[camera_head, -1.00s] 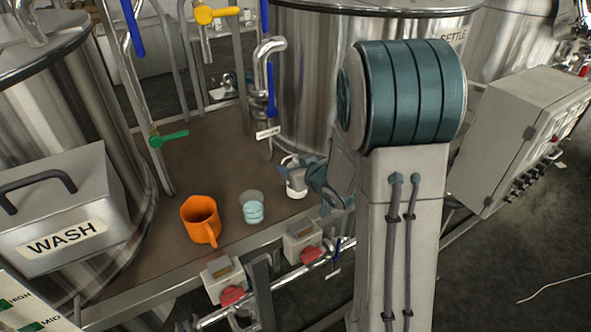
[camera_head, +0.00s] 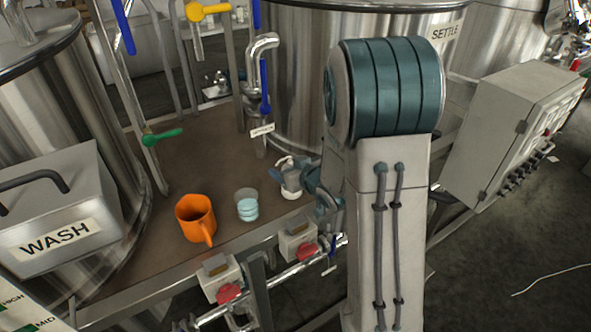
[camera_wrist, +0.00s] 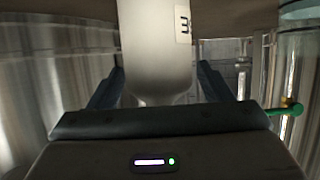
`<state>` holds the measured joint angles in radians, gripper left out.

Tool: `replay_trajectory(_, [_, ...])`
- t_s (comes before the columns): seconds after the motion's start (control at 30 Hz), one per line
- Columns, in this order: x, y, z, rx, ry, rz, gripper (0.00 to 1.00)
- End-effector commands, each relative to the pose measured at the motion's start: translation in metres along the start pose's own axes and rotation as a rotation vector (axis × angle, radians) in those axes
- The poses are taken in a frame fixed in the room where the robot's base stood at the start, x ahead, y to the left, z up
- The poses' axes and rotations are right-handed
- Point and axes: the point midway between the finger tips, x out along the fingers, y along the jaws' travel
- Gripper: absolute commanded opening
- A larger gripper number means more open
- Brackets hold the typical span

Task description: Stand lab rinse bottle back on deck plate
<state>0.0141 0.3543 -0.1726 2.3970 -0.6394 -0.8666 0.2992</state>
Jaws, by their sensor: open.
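The lab rinse bottle (camera_head: 291,190) is white and stands upright on the brown deck plate (camera_head: 205,155), right of the beaker. Its upper part is partly hidden by my gripper (camera_head: 292,168). In the wrist view the pale bottle (camera_wrist: 157,45), with a label reading "3", lies between the two dark fingers of my gripper (camera_wrist: 158,82). The fingers are open, one on each side, with a visible gap at least on the right. The brown deck (camera_wrist: 85,14) is along the top of that view.
An orange mug (camera_head: 194,217) and a clear beaker with light blue liquid (camera_head: 247,206) stand left of the bottle. A steel tank (camera_head: 298,90) with pipework rises behind. The deck's left middle is clear.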

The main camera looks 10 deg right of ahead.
Motion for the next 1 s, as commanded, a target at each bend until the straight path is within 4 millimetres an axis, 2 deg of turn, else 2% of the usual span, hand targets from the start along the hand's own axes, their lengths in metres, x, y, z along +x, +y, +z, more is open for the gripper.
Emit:
replay_trajectory(0.17, [-0.013,0.001,-0.002,0.0,0.002,0.001,0.73])
replay_trajectory(0.5, [-0.064,0.001,-0.001,0.001,0.003,0.002,0.73])
replay_trajectory(1.0, [-0.102,0.0,0.0,0.0,0.005,-0.002,0.73])
